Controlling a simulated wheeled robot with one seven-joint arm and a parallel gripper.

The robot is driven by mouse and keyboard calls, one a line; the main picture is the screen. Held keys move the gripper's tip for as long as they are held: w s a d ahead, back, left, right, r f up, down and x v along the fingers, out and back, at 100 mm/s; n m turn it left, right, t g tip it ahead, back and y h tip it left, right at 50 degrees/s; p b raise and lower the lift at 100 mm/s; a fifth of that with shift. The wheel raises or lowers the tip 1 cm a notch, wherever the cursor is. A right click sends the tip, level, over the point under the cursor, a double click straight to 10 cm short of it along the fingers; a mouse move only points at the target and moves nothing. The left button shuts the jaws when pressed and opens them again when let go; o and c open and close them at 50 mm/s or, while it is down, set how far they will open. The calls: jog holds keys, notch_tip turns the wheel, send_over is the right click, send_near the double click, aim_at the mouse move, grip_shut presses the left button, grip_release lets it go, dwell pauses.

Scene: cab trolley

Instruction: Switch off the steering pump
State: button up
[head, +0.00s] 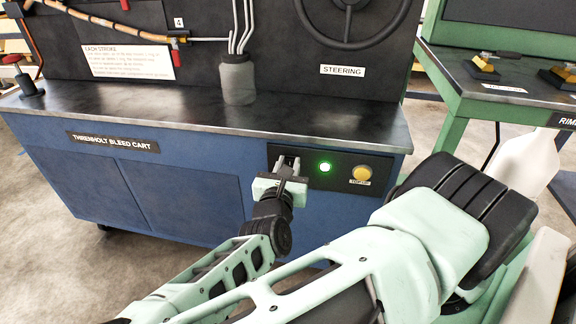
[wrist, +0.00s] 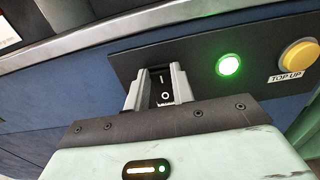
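A black control panel (head: 335,168) sits on the blue front of the bleed cart. In the wrist view a black rocker switch (wrist: 161,87), marked I above and O below, shows on the panel (wrist: 195,57). A white label under it is mostly hidden by my gripper. The green lamp (head: 325,167) beside it is lit, also in the wrist view (wrist: 229,65). My gripper (head: 288,164) is at the panel's left end. In the wrist view its fingers (wrist: 160,80) are apart, with the switch between them in the picture. I cannot tell whether they touch it.
A yellow TOP UP button (head: 361,174) is right of the lamp. The worktop edge (head: 230,128) overhangs above the panel. A grey bottle (head: 238,80) with pipes and a steering wheel (head: 350,15) are above. A green bench (head: 470,90) stands at right.

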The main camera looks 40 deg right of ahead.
jog(key=shift+c, duration=0.9)
jog(key=p, duration=0.3)
jog(key=shift+w+a+r+t, duration=0.15)
jog(key=shift+w+r+t, duration=0.05)
jog(key=shift+r+t, duration=0.2)
jog(key=p, duration=0.2)
jog(key=shift+f+h+p, duration=0.1)
jog(key=shift+h+p, duration=0.25)
jog(key=shift+h, duration=0.05)
jog(key=shift+s+f+h+p, duration=0.2)
jog(key=shift+f+h+p, duration=0.1)
jog(key=shift+p, duration=0.05)
jog(key=shift+f+t+h+b, duration=0.5)
jog(key=shift+f+t+b, duration=0.05)
jog(key=shift+t+b, duration=0.1)
jog(key=shift+s+a+f+t+h+b, duration=0.15)
jog(key=shift+t+h+b, duration=0.35)
jog(key=shift+h, duration=0.3)
